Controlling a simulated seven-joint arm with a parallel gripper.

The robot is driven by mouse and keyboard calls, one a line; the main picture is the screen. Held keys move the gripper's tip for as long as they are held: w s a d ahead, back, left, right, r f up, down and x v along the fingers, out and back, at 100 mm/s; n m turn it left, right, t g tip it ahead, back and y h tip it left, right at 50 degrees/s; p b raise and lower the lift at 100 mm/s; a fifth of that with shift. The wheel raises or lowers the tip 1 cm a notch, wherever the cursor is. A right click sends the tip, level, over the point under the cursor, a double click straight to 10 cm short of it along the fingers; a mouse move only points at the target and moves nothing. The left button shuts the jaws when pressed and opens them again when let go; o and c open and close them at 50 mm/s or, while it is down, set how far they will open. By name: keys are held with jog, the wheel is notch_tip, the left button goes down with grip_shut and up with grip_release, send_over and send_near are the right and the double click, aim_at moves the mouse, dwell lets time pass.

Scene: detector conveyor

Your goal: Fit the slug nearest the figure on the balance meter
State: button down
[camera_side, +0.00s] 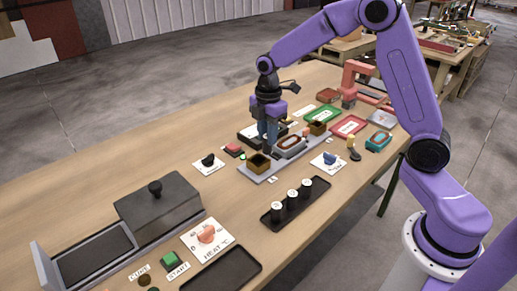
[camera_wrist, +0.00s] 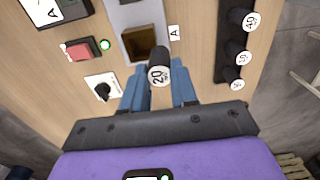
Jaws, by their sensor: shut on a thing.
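My gripper (camera_side: 268,138) is shut on a dark slug (camera_wrist: 158,74) with a white top marked 20. It holds the slug between its blue fingers (camera_wrist: 160,92), beside the near brown cup (camera_side: 259,163) of a grey balance bar (camera_side: 262,179). In the wrist view the cup (camera_wrist: 140,44), next to a label A, is empty and just beyond the slug. A far brown cup (camera_side: 317,128) stands at the bar's other end. An oval-windowed unit (camera_side: 291,146) sits between the cups; its reading is too small to tell. A dark display box (camera_wrist: 62,10) is partly cut off.
A black tray (camera_side: 268,221) holds three white-topped slugs (camera_side: 292,195); one is marked 40 (camera_wrist: 242,18). A red button (camera_wrist: 80,50) with a green light and a black knob (camera_wrist: 103,91) stand left of the bar in the wrist view. A lidded grey box (camera_side: 158,210) stands at front left.

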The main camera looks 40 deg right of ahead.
jog(key=shift+w+f, duration=0.55)
jog(key=shift+f, duration=0.65)
jog(key=shift+w+f, duration=0.6)
jog(key=shift+f, duration=0.6)
jog(key=shift+w+f, duration=0.55)
jog(key=shift+f, duration=0.65)
jog(key=shift+f, duration=0.1)
jog(key=c, duration=0.9)
grip_release()
notch_tip(320, 180, up, 12)
jog(key=shift+a+r, duration=0.1)
jog(key=shift+r, duration=0.05)
